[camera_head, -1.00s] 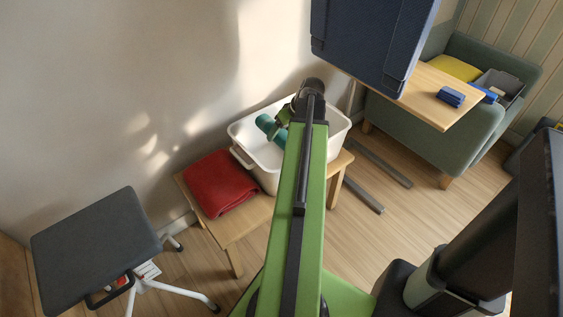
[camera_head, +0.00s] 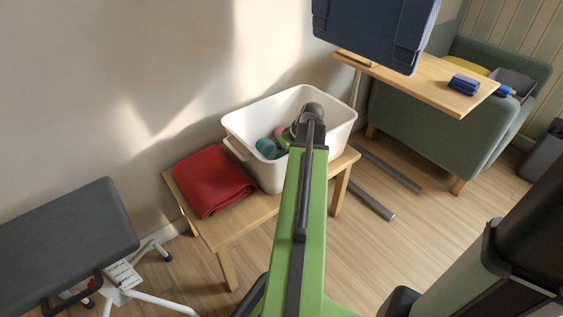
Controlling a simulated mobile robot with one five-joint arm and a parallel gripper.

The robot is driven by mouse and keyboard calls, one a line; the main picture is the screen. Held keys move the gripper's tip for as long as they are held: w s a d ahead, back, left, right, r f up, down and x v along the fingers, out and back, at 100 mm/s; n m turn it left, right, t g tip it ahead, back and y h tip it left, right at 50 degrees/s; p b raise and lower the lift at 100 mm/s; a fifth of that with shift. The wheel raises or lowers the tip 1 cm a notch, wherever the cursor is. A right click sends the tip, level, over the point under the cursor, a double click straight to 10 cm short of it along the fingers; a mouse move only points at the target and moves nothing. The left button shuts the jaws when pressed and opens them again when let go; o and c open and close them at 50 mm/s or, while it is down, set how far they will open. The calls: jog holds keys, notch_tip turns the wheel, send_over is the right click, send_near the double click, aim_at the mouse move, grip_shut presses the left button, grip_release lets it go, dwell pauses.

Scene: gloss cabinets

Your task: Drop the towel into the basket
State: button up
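The white basket (camera_head: 240,128) stands on a low wooden bench. A folded red cloth (camera_head: 212,182), like a towel, lies flat on the bench left of the basket, apart from my arm. A teal rounded thing (camera_head: 267,148), possibly a rolled towel, shows inside the basket, below the rim line. My green arm reaches over the basket's front rim.
A dark-topped stool (camera_head: 65,245) stands at the lower left. A navy panel (camera_head: 372,30) hangs in front of a wooden side table (camera_head: 425,88) with a blue item (camera_head: 464,84). A green sofa (camera_head: 430,130) is behind.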

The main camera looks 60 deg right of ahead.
jog(key=shift+r, duration=0.15)
jog(key=shift+f+b, duration=0.6)
jog(key=shift+f, duration=0.1)
jog(key=o, duration=1.5)
jog(key=shift+r, duration=0.1)
jog(key=shift+r+p, duration=0.35)
jog(key=shift+p, duration=0.1)
jog(key=p+v, duration=1.1)
jog(key=v, duration=0.1)
jog(key=shift+r, duration=0.3)
